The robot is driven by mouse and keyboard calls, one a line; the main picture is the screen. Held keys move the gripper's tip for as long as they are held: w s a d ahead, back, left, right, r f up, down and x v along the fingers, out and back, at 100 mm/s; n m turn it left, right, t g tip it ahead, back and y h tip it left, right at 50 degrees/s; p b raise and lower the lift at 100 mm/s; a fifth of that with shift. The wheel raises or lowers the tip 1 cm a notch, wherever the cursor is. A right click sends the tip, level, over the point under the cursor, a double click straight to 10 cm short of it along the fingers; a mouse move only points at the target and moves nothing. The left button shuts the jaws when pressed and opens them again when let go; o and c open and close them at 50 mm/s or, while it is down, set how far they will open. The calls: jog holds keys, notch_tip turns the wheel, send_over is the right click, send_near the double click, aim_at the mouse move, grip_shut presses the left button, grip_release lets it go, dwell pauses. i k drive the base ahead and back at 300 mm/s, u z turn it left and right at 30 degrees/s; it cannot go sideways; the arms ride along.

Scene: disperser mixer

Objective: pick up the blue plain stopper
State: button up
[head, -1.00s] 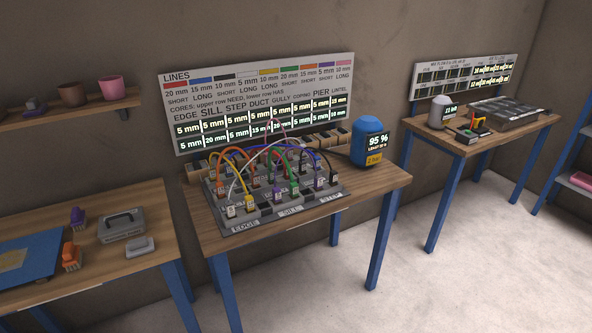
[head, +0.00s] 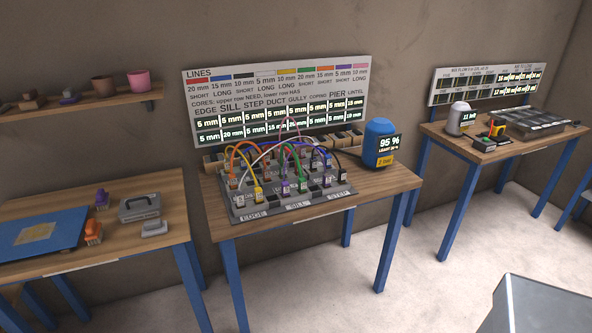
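I cannot make out a blue plain stopper in the head view. The grey connector block (head: 281,206) on the middle table carries several small plugs joined by coloured arched cables. Its plugs are too small to tell a plain stopper among them. The large blue-topped canister (head: 378,136) with a 95 % display stands to the right of the block. My gripper is not in view.
The left table holds a blue mat (head: 38,230), an orange brush (head: 93,231), a purple brush (head: 102,199) and a grey case (head: 139,207). The right table holds a white canister (head: 459,117) and a dark tray (head: 535,121). An unidentified grey box shape (head: 540,305) fills the lower right. Floor shows between the tables.

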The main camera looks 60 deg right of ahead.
aim_at(327, 162)
jog(key=u, duration=0.75)
jog(key=k, duration=0.85)
jog(key=z, duration=1.85)
jog(key=i, duration=0.15)
jog(key=u, duration=0.9)
